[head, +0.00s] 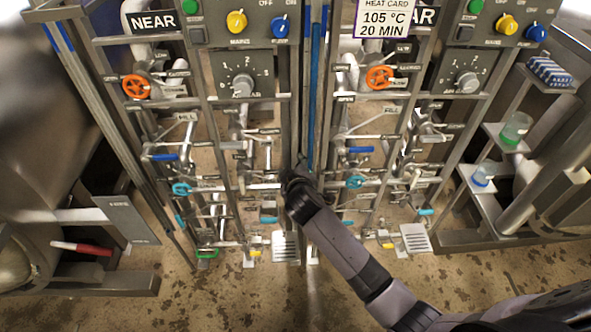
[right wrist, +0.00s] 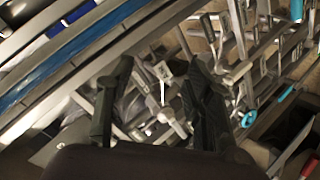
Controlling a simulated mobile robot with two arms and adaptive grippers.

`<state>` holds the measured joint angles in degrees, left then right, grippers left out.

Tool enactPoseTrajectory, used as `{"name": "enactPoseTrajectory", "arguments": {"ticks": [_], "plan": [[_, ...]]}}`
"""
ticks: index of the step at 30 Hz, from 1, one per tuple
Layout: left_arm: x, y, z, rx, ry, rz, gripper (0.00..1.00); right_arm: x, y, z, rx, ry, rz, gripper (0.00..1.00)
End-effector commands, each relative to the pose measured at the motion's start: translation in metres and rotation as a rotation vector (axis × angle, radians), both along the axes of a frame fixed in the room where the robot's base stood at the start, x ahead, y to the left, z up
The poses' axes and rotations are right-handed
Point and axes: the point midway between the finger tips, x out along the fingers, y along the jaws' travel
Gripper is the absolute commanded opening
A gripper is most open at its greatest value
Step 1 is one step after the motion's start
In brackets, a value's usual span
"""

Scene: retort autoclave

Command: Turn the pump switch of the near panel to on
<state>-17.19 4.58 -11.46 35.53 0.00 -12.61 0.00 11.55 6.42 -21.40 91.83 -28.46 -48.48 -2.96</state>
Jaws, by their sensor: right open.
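I cannot tell which way the pump switch's handle points. My right gripper (head: 290,178) is well below the pump switch, in front of the lower pipework between the two panels. In the right wrist view the gripper (right wrist: 158,88) is open, with pipes beyond its fingers and nothing visibly held. My left gripper is not in view.
A second panel at the right has its own yellow (head: 507,24) and blue (head: 536,32) switches. A heat card (head: 383,17) hangs between the panels. Orange handwheels (head: 136,87), valves and upright frame posts crowd the area. Shelves with beakers (head: 516,128) stand at the far right.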

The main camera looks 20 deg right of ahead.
Motion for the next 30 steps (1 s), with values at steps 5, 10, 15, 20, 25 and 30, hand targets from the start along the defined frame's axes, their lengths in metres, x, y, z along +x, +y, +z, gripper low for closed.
{"name": "enactPoseTrajectory", "arguments": {"ticks": [5,10,15,20,25,30], "plan": [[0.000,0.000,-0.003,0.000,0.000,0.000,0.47,-0.003,0.000,-0.014,0.007,0.017,0.002,0.47],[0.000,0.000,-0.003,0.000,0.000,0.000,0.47,-0.004,0.000,-0.017,0.009,0.022,0.002,0.47],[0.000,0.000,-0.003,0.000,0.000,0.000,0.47,-0.004,0.000,-0.017,0.009,0.022,0.002,0.47],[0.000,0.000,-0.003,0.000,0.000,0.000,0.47,-0.004,0.000,-0.017,0.008,0.022,0.002,0.47],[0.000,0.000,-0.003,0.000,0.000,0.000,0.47,-0.004,0.000,-0.017,0.008,0.022,0.002,0.47],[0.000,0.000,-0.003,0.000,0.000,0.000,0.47,-0.004,0.000,-0.017,0.008,0.021,0.002,0.47]]}}
